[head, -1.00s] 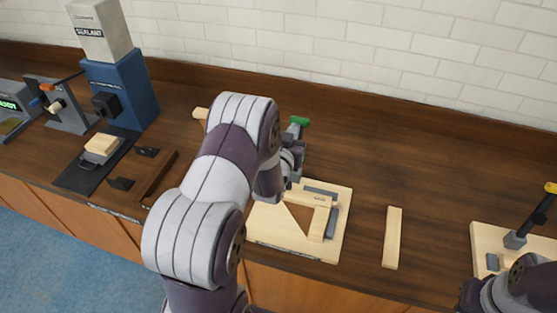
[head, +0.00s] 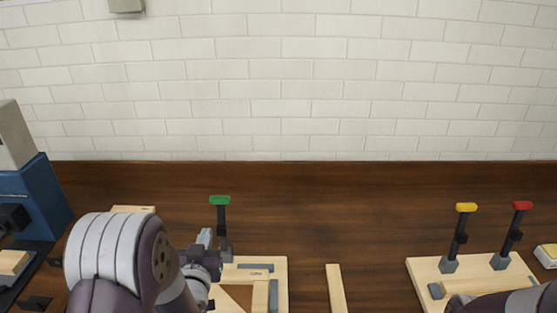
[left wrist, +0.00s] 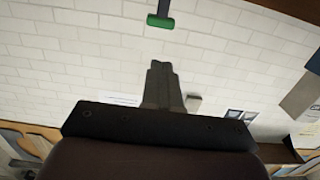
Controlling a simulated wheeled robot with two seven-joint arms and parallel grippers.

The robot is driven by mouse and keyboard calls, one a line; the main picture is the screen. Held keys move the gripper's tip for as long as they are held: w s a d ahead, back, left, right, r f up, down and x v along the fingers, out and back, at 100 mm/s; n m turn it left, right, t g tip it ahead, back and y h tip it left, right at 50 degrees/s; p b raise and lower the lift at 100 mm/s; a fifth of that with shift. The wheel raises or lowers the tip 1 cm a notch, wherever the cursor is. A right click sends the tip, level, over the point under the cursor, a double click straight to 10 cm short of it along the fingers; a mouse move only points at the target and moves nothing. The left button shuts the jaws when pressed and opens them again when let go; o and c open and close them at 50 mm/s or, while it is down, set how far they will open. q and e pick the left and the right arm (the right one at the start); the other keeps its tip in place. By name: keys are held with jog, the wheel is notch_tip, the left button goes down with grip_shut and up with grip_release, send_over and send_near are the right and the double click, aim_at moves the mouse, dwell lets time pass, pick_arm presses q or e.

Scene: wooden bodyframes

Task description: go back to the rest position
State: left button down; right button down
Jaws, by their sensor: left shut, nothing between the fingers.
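My left arm comes in from the lower left in the head view. My left gripper (head: 206,238) points upward beside the green-handled clamp (head: 221,215), near the left frame board (head: 279,268). In the left wrist view its fingers (left wrist: 162,72) are together, with nothing between them, against the white brick wall. The green clamp handle also shows at the top of that view (left wrist: 160,21). Part of my right arm shows at the lower right of the head view. My right gripper is not seen.
A loose wooden strip (head: 336,288) lies on the dark counter. A right board (head: 425,271) carries a yellow-handled clamp (head: 461,235) and a red-handled clamp (head: 514,233). A blue machine (head: 38,200) stands at far left. The counter's back middle is clear.

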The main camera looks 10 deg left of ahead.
pick_arm(q)
jog(key=s+d+f+g+h, duration=0.2)
jog(key=s+f+g, duration=0.3)
jog(key=f+g, duration=0.4)
jog(key=s+d+r+m+g+h+b, duration=0.1)
jog(key=s+d+r+m+g, duration=0.1)
jog(key=s+d+g, duration=0.4)
jog(key=shift+s+d+r+m+h, duration=0.35)
jog(key=shift+s+d, duration=1.1)
jog(key=shift+s, duration=1.1)
